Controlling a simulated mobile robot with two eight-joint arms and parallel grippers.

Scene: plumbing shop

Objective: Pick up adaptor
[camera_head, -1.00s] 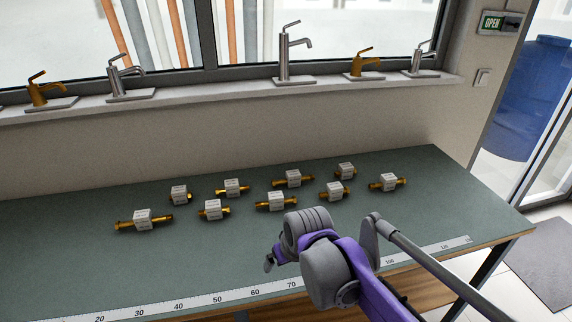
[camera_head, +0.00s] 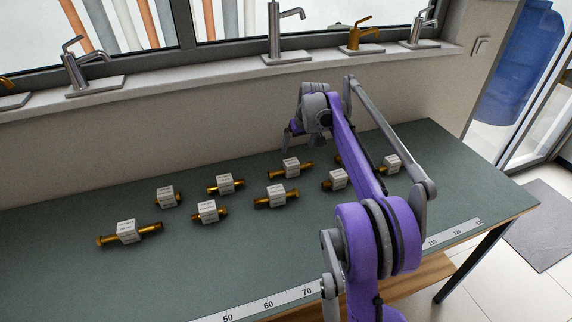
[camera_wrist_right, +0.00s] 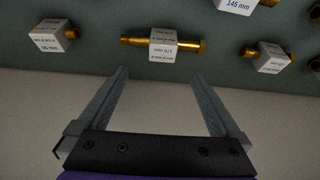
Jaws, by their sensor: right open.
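Several brass adaptors with white printed label blocks lie on the green table. A long one (camera_head: 291,168) lies in the back row, and a short one (camera_head: 168,197) lies at the left. The longest-looking one (camera_head: 128,232) lies at the front left. My right gripper (camera_head: 291,143) is above the back of the table, near the long back-row adaptor. In the right wrist view the gripper (camera_wrist_right: 160,76) is open and empty. An adaptor (camera_wrist_right: 163,42) shows just beyond its fingertips, centred between them. My left gripper is out of view.
The wall and window sill (camera_head: 150,98) with several taps stand behind the table (camera_head: 80,270). A ruler strip (camera_head: 270,304) runs along the front edge. My right arm hides part of the right-hand adaptors. The front left of the table is clear.

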